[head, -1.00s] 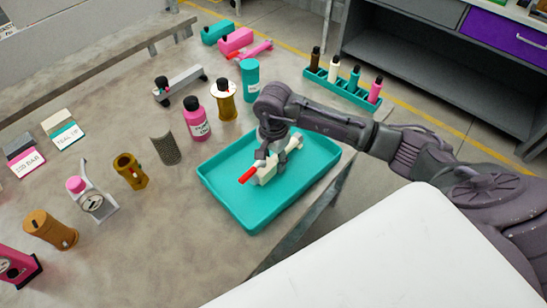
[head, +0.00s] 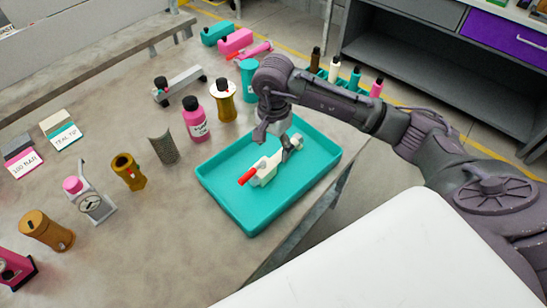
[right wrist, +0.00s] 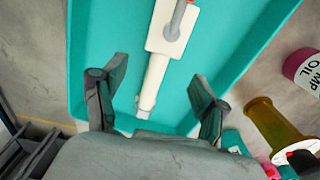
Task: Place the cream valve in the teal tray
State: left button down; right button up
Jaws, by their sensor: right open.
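The cream valve (head: 264,170), with a red handle, lies in the teal tray (head: 249,219). In the right wrist view the valve (right wrist: 158,68) rests on the tray floor (right wrist: 110,35), its narrow tube end toward my gripper. My right gripper (head: 276,143) is open and empty above the valve. In the right wrist view its fingers (right wrist: 150,92) stand wide apart on either side of the tube end, without visible contact. My left gripper is not in view.
Left of the tray stand a pink bottle (head: 195,122), a grey mesh sleeve (head: 163,150) and a brass cylinder (head: 128,171). Behind it are a gold-coloured part (head: 224,104) and a teal cylinder (head: 249,77). A bottle rack stands beyond my right arm. The table's near edge runs right of the tray.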

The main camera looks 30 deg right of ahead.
aim_at(274, 159)
notch_tip(274, 159, up, 6)
jog(key=shift+f+b, duration=0.1)
jog(key=shift+b, duration=0.3)
dwell(0.3)
